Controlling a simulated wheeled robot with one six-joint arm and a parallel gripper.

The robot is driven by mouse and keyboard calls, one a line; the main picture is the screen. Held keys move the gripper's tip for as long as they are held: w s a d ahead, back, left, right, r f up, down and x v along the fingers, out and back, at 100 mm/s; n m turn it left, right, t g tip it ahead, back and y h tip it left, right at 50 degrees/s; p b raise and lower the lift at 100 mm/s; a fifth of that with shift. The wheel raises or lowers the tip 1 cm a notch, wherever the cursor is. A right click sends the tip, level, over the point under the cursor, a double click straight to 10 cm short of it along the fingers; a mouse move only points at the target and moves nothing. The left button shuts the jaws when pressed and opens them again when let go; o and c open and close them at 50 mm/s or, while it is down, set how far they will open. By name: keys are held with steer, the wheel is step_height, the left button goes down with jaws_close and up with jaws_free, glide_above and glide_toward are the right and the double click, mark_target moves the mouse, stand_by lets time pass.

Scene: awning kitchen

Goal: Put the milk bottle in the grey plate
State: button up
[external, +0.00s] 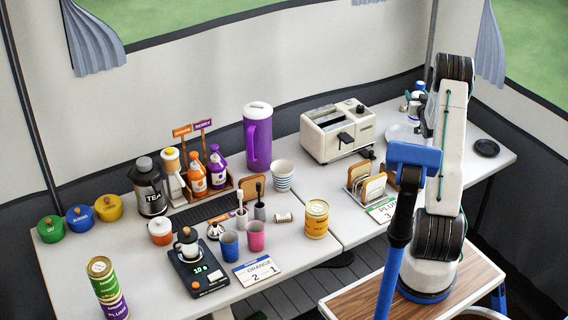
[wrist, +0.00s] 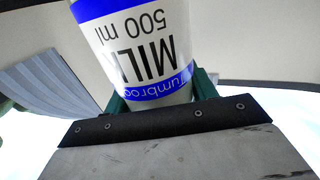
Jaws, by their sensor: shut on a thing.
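The milk bottle (wrist: 133,48), white with blue bands and "MILK 500 ml" lettering, fills the upper middle of the wrist view. My gripper (wrist: 155,98) is shut on it, with green fingers on either side. In the external view the bottle (external: 414,104) is a small white and blue shape at the back right, partly hidden by my arm. My gripper there (external: 408,108) is also mostly hidden. A pale grey plate (external: 398,133) lies on the table just below and left of the bottle in the picture. I cannot tell the gap between them.
A cream toaster (external: 337,132) stands left of the plate. A toast rack (external: 367,188) and a card (external: 384,210) are nearer the front. A black round dish (external: 486,148) lies to the right. The table's right end is largely clear.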

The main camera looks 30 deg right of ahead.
mark_target(414, 118)
step_height(414, 118, down, 10)
steer(key=shift+f, duration=0.2)
stand_by(0.3)
steer(key=shift+f, duration=0.15)
steer(key=o, duration=1.4)
steer(key=shift+c, duration=0.2)
steer(key=v, duration=0.7)
steer(key=shift+s+a, duration=0.15)
steer(key=shift+s, duration=0.1)
